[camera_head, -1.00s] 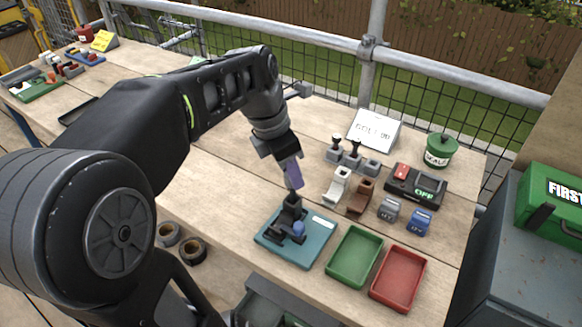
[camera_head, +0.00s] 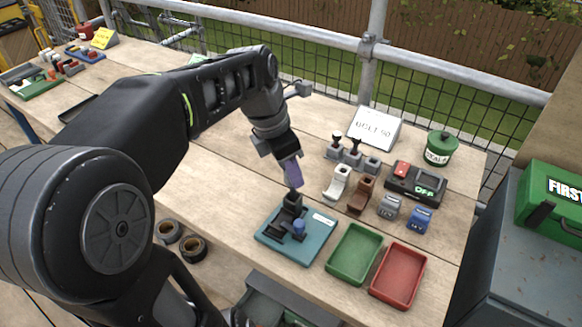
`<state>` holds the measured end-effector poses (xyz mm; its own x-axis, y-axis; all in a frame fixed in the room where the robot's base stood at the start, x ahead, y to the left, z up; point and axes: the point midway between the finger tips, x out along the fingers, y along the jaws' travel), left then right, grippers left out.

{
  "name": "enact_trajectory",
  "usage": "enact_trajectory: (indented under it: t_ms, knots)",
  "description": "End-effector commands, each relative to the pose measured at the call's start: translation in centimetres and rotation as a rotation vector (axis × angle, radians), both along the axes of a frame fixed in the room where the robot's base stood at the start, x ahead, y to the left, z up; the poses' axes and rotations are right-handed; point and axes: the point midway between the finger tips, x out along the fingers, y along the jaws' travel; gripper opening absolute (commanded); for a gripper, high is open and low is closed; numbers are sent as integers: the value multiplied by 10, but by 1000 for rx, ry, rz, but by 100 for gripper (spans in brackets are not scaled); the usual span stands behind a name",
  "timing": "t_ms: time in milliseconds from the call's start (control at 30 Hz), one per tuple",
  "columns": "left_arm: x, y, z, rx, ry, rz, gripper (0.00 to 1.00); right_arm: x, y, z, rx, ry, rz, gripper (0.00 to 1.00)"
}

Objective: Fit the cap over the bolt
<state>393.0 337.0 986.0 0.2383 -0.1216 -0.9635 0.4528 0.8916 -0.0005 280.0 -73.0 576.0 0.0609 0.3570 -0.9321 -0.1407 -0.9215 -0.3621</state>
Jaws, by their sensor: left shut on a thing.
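My left gripper (camera_head: 292,182) reaches down over the teal plate (camera_head: 318,247), with its purple-grey fingers shut. A small dark piece (camera_head: 293,198) sits right at the fingertips. It looks like the cap, but its shape is too small to make out. Directly below, a black fixture (camera_head: 283,222) stands on the plate, with a blue round-topped part (camera_head: 298,228) at its right. I cannot make out the bolt, nor whether the dark piece touches the fixture. My right gripper is not in view.
A green tray (camera_head: 329,258) and a red tray (camera_head: 375,283) lie right of the plate. Behind them stand a white holder (camera_head: 337,184), a brown holder (camera_head: 360,196), grey and blue blocks, a switch box (camera_head: 415,184) and a green pot (camera_head: 440,150). Bare wood lies left of the plate.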

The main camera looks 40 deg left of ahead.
Motion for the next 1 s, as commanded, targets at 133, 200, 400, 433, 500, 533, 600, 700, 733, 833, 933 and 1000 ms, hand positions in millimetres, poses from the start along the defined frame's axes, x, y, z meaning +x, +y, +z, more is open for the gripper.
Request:
enact_trajectory:
  t_ms: [133, 200, 400, 433, 500, 533, 600, 700, 733, 833, 933, 1000]
  knots:
    - [0, 0, 0, 0, 0, 0, 0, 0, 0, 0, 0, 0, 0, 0]
    - [0, 0, 0, 0, 0, 0, 0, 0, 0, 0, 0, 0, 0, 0]
    - [0, 0, -1, 0, 0, 0, 0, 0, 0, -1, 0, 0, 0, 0]
    - [0, 0, -2, 0, 0, 0, 0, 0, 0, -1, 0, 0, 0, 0]
    - [0, 0, -3, -1, 0, 0, 0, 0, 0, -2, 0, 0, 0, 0]
    - [0, 0, -4, -1, 0, 0, 0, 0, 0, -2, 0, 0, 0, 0]
    - [0, 0, -6, -1, 0, 0, 0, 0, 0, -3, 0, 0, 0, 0]
    - [0, 0, -7, -1, 0, 0, 0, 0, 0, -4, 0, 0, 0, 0]
    - [0, 0, -8, -1, 0, 0, 0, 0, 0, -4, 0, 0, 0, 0]
    - [0, 0, -8, -1, 0, 0, 0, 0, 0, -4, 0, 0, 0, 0]
    - [0, 0, -8, 0, 0, 0, 0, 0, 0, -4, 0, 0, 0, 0]
    - [0, 0, -8, 0, 0, 0, 0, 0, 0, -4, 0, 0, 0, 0]
